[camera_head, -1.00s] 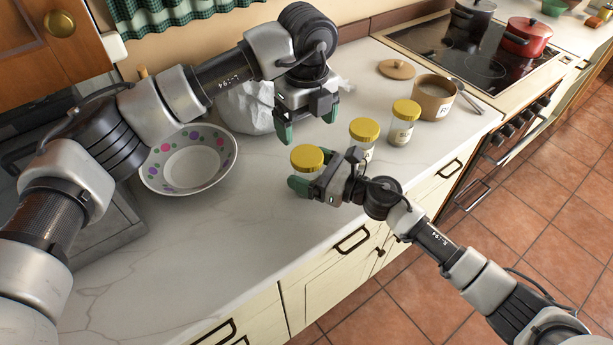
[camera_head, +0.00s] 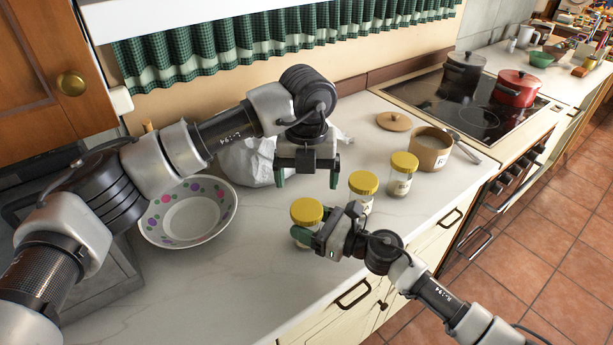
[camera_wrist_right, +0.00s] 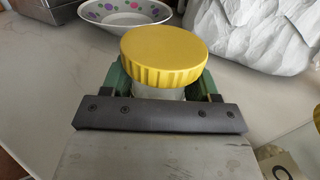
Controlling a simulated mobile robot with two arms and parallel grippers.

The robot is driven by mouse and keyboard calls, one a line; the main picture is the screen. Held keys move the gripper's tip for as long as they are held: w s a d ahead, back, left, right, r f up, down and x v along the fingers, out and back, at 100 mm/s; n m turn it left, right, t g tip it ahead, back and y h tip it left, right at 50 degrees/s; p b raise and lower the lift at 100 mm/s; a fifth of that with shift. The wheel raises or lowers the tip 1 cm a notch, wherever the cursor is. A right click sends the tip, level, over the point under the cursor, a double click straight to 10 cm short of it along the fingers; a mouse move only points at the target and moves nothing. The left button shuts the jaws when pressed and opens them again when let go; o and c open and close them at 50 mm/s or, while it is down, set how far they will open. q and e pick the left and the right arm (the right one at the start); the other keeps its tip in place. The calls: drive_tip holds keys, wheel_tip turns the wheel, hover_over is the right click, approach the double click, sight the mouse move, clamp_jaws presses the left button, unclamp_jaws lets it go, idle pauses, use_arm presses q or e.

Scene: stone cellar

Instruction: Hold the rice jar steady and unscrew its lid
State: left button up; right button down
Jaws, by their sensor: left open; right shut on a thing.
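The jar in my right gripper (camera_head: 312,238), taken as the rice jar, has a ribbed yellow lid (camera_head: 306,211) and stands near the counter's front edge. Its label is hidden. My right gripper is shut around the glass body, below the lid. In the right wrist view, the lid (camera_wrist_right: 164,54) sits on the jar above the green fingers (camera_wrist_right: 165,85). My left gripper (camera_head: 307,177) is open and empty, its fingers pointing down, above and slightly behind the lid, apart from it.
Two more yellow-lidded jars (camera_head: 362,190) (camera_head: 402,176) stand to the right, close to my right gripper. A labelled canister (camera_head: 430,150) and a wooden lid (camera_head: 394,121) lie beyond. A dotted bowl (camera_head: 189,212) and a white crumpled bag (camera_head: 246,163) are on the left. The front-left counter is clear.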

sight(306, 209)
use_arm(q)
drive_tip(key=m, duration=0.3)
drive_tip(key=shift+m, duration=0.4)
drive_tip(key=m, duration=0.5)
drive_tip(key=shift+m, duration=0.4)
drive_tip(key=m, duration=0.3)
drive_tip(key=shift+r+m, duration=0.1)
drive_tip(key=shift+m, duration=0.3)
drive_tip(key=m, duration=0.3)
drive_tip(key=shift+m, duration=0.4)
drive_tip(key=m, duration=0.3)
drive_tip(key=shift+m, duration=0.3)
drive_tip(key=m, duration=0.3)
drive_tip(key=shift+m, duration=0.4)
drive_tip(key=m, duration=0.3)
drive_tip(key=shift+r+m, duration=0.1)
drive_tip(key=shift+m, duration=0.3)
drive_tip(key=m, duration=0.4)
wheel_tip(306, 209, down, 8)
drive_tip(key=shift+f, duration=0.1)
